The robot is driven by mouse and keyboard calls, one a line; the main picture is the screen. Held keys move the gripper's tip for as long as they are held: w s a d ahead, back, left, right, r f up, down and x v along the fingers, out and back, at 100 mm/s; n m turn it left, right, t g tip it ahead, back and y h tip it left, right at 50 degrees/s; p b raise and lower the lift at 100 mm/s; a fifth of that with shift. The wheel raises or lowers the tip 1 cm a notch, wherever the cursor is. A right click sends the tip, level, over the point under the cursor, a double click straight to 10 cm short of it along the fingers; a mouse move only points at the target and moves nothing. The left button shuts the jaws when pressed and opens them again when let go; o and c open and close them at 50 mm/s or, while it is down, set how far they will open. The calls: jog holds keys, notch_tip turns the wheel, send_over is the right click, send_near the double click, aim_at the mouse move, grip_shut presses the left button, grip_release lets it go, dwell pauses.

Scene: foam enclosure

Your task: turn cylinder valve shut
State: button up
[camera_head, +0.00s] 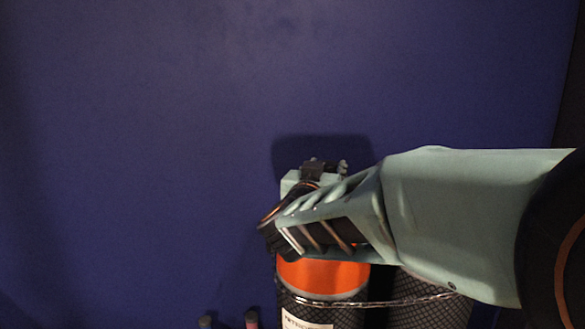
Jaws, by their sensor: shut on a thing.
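A gas cylinder stands upright at the bottom middle, with an orange shoulder (322,274), a black mesh sleeve and a white label. My pale green arm comes in from the right and covers the cylinder's top. My gripper (322,168) is just above and behind the shoulder, partly hidden by my own wrist. It is shut on the cylinder's valve, which is mostly hidden, so I cannot tell how far the valve is turned.
A second mesh-covered cylinder (432,314) stands close on the right, partly under my arm. A chain (400,302) runs across both cylinders. Two small capped posts (252,318) show at the bottom edge. A plain blue wall (150,130) is behind; the space above and left is clear.

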jog(key=shift+h, duration=0.3)
jog(key=m+g+h, duration=0.2)
jog(key=h, duration=0.1)
jog(key=m+g+h, duration=0.1)
jog(key=shift+w+a+m+h, duration=0.2)
jog(key=shift+a+m+h, duration=0.1)
jog(key=shift+m, duration=0.1)
jog(key=m+g+h, duration=0.1)
jog(key=g, duration=0.1)
jog(key=m+g+h, duration=0.2)
jog(key=shift+w+a+f, duration=0.1)
jog(key=shift+w+a, duration=0.05)
jog(key=shift+w, duration=0.05)
jog(key=m+g+h, duration=0.1)
jog(key=g, duration=0.1)
jog(key=m+g+h, duration=0.1)
jog(key=m+g, duration=0.1)
jog(key=m+g+h, duration=0.1)
jog(key=m+g, duration=0.1)
jog(key=shift+w+g, duration=0.25)
jog(key=shift+g, duration=0.05)
jog(key=shift+m+g, duration=0.4)
jog(key=shift+g, duration=0.3)
jog(key=shift+w+m+g, duration=0.1)
jog(key=shift+m+g, duration=0.3)
jog(key=shift+g, duration=0.2)
jog(key=shift+r+g, duration=0.25)
jog(key=shift+g, duration=0.05)
